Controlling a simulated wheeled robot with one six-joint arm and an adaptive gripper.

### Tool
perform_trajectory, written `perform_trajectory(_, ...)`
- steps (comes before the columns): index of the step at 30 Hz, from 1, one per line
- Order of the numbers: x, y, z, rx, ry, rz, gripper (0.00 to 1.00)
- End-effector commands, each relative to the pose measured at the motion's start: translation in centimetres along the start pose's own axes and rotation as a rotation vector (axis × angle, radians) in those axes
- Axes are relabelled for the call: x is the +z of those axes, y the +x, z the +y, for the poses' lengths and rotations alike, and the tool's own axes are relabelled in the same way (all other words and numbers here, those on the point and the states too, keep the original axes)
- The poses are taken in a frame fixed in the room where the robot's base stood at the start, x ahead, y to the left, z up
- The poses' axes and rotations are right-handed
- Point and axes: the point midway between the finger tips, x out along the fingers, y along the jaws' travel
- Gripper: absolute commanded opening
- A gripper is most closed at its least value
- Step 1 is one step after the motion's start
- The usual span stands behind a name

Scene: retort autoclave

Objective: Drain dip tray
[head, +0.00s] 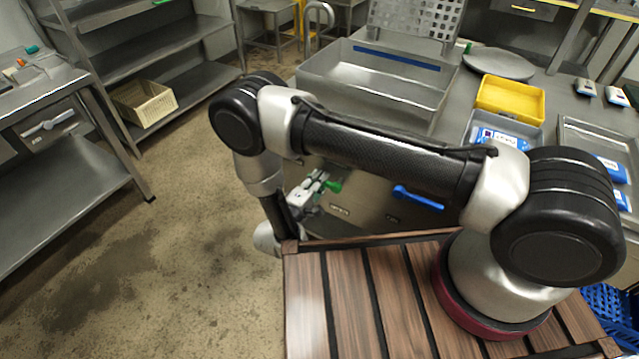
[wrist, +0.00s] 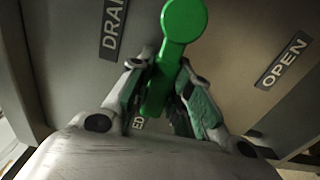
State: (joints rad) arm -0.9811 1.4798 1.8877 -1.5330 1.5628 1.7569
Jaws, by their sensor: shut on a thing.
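A green drain lever with a round end (wrist: 184,20) is on a grey metal panel, between the fingers of my gripper (wrist: 162,72). My gripper is shut on the lever's narrower part. A label beginning "DRA" (wrist: 115,22) is left of the lever and an "OPEN" label (wrist: 283,62) is to the right; a third label is mostly hidden. In the head view, the green lever (head: 333,186) shows beside my gripper (head: 314,188), low on the front below the deep steel dip tray (head: 330,85). The tray has a blue band inside; whether it holds liquid I cannot tell.
A blue lever (head: 418,197) is on the same front, right of the green one. A yellow bin (head: 510,98) and a round steel lid (head: 499,63) are on the counter. A steel table (head: 60,180) and shelving with a cream crate (head: 145,102) stand left; floor between is clear.

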Motion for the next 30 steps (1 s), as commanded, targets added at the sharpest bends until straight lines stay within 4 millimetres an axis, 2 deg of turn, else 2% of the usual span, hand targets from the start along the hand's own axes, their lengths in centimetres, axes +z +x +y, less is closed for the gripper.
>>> perform_trajectory(20, 0.13, -0.05, 0.2, -0.002, 0.055, 0.0, 0.0)
perform_trajectory(21, 0.14, -0.04, 0.21, -0.002, 0.055, 0.0, 0.27)
perform_trajectory(24, 0.11, -0.04, 0.23, -0.002, 0.055, 0.0, 0.43)
perform_trajectory(30, 0.07, -0.02, 0.26, -0.001, 0.055, 0.0, 0.43)
